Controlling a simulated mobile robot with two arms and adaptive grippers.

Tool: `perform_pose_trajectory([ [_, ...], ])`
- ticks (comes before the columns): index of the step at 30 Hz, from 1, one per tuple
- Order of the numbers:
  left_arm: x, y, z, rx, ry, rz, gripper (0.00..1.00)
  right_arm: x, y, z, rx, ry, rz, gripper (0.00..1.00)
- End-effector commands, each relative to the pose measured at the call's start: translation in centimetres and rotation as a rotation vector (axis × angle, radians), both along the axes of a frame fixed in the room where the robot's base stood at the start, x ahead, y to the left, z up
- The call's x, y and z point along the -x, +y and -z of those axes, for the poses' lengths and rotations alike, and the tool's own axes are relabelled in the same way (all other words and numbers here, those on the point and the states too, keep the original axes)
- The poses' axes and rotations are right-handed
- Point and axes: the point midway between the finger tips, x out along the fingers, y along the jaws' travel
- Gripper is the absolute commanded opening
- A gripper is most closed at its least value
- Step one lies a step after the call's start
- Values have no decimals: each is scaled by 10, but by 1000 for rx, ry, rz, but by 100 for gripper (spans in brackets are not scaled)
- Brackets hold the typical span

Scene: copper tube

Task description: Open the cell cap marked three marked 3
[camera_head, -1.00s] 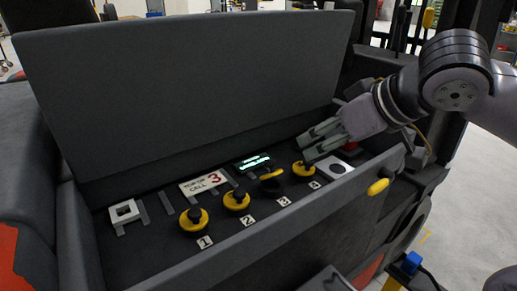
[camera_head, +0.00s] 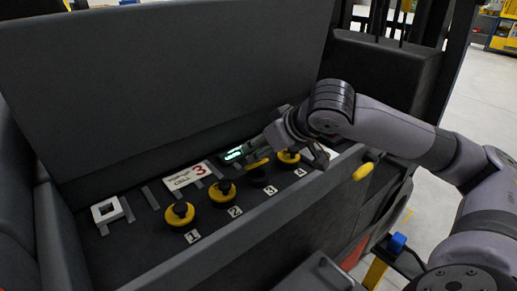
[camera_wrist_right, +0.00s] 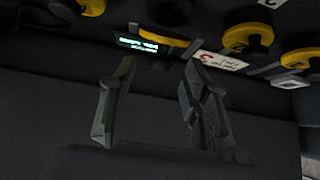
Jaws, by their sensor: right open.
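The cap marked 3 (camera_head: 258,163) is in the row of caps in the head view. Its yellow part shows as a thin tilted piece above a dark round part, unlike the flatter yellow rings of the others. In the right wrist view the yellow piece (camera_wrist_right: 152,42) shows just past the fingertips, beside the lit display. My right gripper (camera_head: 254,150) is close behind cap 3, above the deck. Its two fingers (camera_wrist_right: 160,66) are apart with nothing between them. I cannot tell whether a finger touches the cap. My left gripper is not in view.
Cap 1 (camera_head: 180,212), cap 2 (camera_head: 222,191) and cap 4 (camera_head: 288,157) stand in the same row. A "TOP UP CELL 3" sign (camera_head: 188,176) and a lit display (camera_head: 235,154) lie behind. The raised lid (camera_head: 160,80) rises at the back; a front wall (camera_head: 240,235) borders the deck.

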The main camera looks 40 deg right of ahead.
Motion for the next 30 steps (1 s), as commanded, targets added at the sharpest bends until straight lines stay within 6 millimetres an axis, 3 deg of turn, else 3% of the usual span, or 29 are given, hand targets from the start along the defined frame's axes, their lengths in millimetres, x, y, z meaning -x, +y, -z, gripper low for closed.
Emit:
perform_pose_trajectory([
  [6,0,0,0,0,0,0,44,-15,1,14,-1,0,1,43],
  [16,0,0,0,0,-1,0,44,-16,1,16,0,0,1,42],
  [30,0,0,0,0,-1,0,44,-16,1,16,0,0,1,11],
])
